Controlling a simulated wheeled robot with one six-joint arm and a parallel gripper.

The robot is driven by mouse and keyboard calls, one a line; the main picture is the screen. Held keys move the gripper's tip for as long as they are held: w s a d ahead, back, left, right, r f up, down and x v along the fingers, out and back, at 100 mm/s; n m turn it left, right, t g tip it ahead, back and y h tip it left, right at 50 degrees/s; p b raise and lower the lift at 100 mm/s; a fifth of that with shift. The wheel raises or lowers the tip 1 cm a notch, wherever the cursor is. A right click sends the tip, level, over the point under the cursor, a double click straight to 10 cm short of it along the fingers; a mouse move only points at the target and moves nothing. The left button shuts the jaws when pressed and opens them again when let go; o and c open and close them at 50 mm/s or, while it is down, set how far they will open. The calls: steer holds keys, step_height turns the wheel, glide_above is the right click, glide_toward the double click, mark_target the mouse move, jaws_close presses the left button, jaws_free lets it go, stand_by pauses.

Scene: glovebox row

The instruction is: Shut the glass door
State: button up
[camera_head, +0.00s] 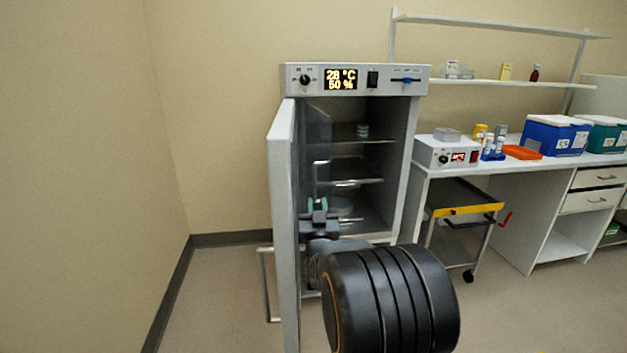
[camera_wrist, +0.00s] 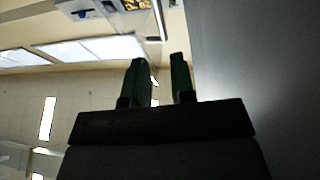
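The cabinet (camera_head: 411,165) stands open, with a temperature display on top. The glass door (camera_head: 318,135) shows as a faint transparent pane inside the opening, swung out beside the thick outer door (camera_head: 283,200). A thin upright handle (camera_head: 315,178) shows near the pane. My gripper (camera_head: 317,204) is just below this handle, to the right of the outer door. In the wrist view its two dark green fingers (camera_wrist: 159,62) are apart with nothing clearly between them. A pale bar (camera_wrist: 159,20) lies beyond the tips. I cannot tell whether my gripper touches the glass.
The outer door's grey face (camera_wrist: 255,70) is close at the right in the wrist view. Shelves (camera_head: 358,180) inside hold small items. A cart (camera_head: 465,208) and bench (camera_head: 545,178) stand to the right. Floor at the left (camera_head: 215,290) is clear.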

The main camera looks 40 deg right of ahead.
mark_target(315, 178)
steer(key=p+x, duration=0.1)
steer(key=x, duration=0.8)
jaws_close()
